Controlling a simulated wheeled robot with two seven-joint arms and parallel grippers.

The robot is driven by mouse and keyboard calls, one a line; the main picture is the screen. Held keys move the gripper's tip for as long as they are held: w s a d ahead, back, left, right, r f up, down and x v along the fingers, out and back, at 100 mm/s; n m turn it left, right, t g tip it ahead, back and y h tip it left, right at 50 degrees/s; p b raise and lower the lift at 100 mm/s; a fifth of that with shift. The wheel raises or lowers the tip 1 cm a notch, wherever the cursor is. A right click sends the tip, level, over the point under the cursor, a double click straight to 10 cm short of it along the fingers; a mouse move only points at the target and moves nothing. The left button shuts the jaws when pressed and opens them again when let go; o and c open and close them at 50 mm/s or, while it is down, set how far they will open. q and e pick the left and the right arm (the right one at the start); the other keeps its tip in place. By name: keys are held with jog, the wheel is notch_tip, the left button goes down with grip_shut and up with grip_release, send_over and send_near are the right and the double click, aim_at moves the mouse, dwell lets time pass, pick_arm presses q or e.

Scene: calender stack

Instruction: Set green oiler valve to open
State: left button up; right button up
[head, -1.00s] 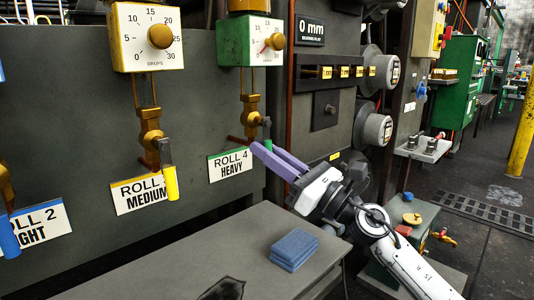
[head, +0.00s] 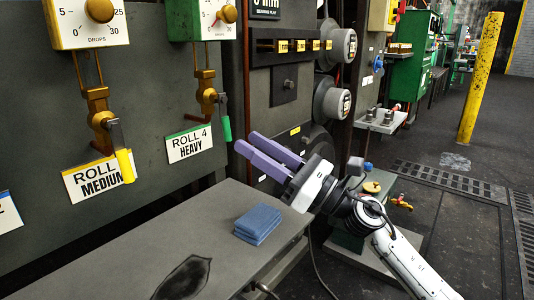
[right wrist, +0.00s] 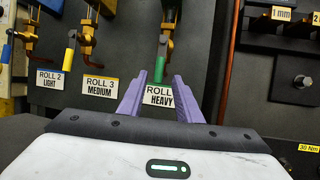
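The green oiler (head: 188,24) hangs on the dark panel above the "ROLL 4 HEAVY" label (head: 190,146). Its brass valve (head: 207,92) has a lever with a green handle (head: 226,128) that hangs down. My right gripper (head: 246,141) has purple fingers spread apart with nothing between them. It is right of the green handle in the head view, apart from it. In the right wrist view the fingers (right wrist: 160,76) point at the panel, and the green handle (right wrist: 164,71) shows between their tips, farther off. My left gripper is out of view.
The yellow oiler's valve with a yellow handle (head: 124,165) is to the left, above "ROLL 3 MEDIUM". A grey bench (head: 180,235) with folded blue cloths (head: 258,223) lies below my right gripper. Gauges (head: 331,102) stick out at the right.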

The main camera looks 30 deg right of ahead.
jog(key=shift+v, duration=1.5)
jog(key=shift+r, duration=0.15)
